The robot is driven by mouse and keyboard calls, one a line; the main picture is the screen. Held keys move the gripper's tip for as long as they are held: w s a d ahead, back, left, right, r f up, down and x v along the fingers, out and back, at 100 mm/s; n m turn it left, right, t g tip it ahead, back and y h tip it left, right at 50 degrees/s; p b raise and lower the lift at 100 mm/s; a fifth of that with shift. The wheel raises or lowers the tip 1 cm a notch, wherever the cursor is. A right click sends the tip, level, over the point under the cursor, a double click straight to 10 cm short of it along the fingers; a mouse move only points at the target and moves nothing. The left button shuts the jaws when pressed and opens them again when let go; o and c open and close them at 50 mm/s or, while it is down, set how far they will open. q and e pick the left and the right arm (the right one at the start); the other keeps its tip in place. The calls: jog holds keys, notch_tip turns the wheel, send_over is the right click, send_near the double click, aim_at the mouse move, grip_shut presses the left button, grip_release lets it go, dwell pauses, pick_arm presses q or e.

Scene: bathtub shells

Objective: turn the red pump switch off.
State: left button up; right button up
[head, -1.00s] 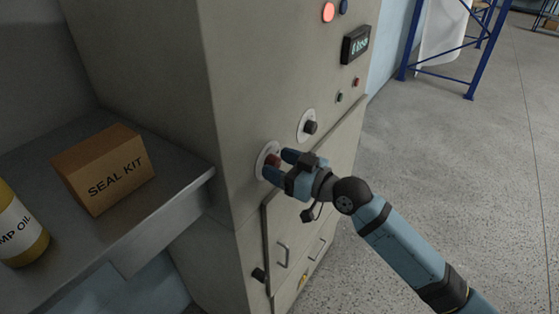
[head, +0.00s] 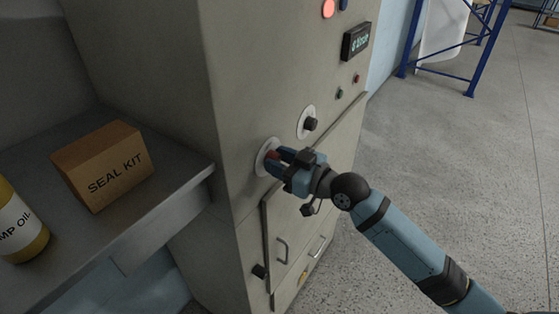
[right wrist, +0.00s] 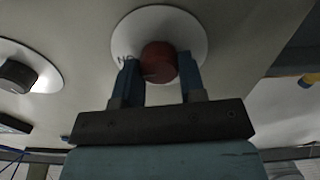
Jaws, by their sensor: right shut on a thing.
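The red pump switch (head: 272,155) is a red knob on a round white plate (head: 262,150) on the front of a grey cabinet. My right gripper (head: 276,160) is at the knob, its blue fingers on either side of it. In the right wrist view the red knob (right wrist: 159,62) sits between the two blue fingertips (right wrist: 158,72), and the gripper is shut on it. The fingers hide part of the knob in the head view, and I cannot read its setting. My left gripper is not in view.
A black knob (head: 310,124) on a white plate is just up and right of the red one. A lit display (head: 356,41) and a red lamp (head: 328,8) are higher up. A seal kit box (head: 103,168) and a yellow bottle (head: 20,225) stand on the left shelf.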

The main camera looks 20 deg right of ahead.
jog(key=n, duration=0.3)
jog(key=shift+s+a+f+n+p, duration=0.1)
jog(key=shift+n+p, duration=0.45)
jog(key=shift+n, duration=2.9)
jog(key=shift+a+n+p, duration=0.1)
jog(key=shift+n+p, duration=0.4)
jog(key=shift+n, duration=2.95)
jog(key=o, duration=0.9)
jog(key=shift+d, duration=0.1)
